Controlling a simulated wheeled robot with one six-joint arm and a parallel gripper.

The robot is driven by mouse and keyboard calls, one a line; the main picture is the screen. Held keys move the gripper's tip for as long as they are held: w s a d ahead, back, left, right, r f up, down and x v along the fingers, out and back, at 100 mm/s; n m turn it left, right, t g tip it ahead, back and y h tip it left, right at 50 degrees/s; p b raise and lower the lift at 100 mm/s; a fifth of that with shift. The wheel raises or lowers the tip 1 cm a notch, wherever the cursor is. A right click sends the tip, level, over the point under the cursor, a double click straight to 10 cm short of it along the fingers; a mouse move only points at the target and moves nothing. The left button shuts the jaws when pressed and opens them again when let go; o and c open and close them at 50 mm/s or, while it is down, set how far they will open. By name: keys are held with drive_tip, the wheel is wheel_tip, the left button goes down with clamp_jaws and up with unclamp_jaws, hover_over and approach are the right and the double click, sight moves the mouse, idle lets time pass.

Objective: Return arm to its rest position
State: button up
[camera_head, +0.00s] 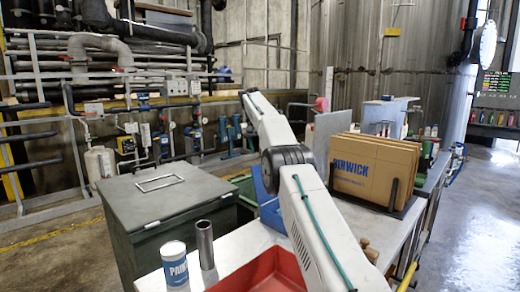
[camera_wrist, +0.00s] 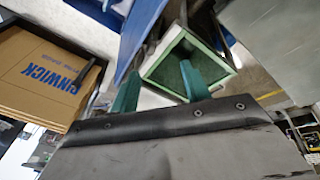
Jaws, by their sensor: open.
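My arm (camera_head: 318,225) rises from the bottom right of the head view, bends at a dark elbow joint, and its far link leans up and to the left. My gripper (camera_wrist: 160,82) shows in the wrist view as two teal fingers standing apart, with nothing seen between them. It is hidden in the head view. A wide grey surface with a black bolted strip fills the lower wrist view in front of the finger bases. Beyond the fingers is an open green-rimmed container (camera_wrist: 150,73).
A dark green bin with a shut grey lid (camera_head: 150,190) stands left of my arm. A labelled can (camera_head: 175,264), a metal tube (camera_head: 205,245) and a red tray (camera_head: 258,284) are near the front. Flat cardboard (camera_head: 375,165) stands in a rack at right. Floor is clear at far right.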

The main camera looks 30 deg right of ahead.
drive_tip(key=s+a+r+n+y, duration=0.1)
drive_tip(key=s+a+r+n, duration=0.1)
drive_tip(key=s+a+r, duration=0.7)
drive_tip(key=s+a+r+n, duration=0.1)
drive_tip(key=s+a+r, duration=0.4)
drive_tip(key=s+a, duration=0.7)
drive_tip(key=s+a+f+n+y, duration=0.1)
drive_tip(key=s+a+f, duration=0.25)
drive_tip(key=s, duration=0.75)
drive_tip(key=s+a+f+n, duration=0.15)
drive_tip(key=s+a, duration=0.25)
drive_tip(key=s, duration=0.6)
drive_tip(key=s+a+f, duration=0.1)
drive_tip(key=s+f, duration=0.5)
drive_tip(key=s, duration=0.2)
drive_tip(key=s+a+f+y, duration=0.1)
drive_tip(key=s+a+f, duration=0.1)
drive_tip(key=s+f, duration=0.5)
drive_tip(key=shift+s+a+f+n+t, duration=0.15)
drive_tip(key=shift+s+a+n+t, duration=0.25)
drive_tip(key=shift+s, duration=0.45)
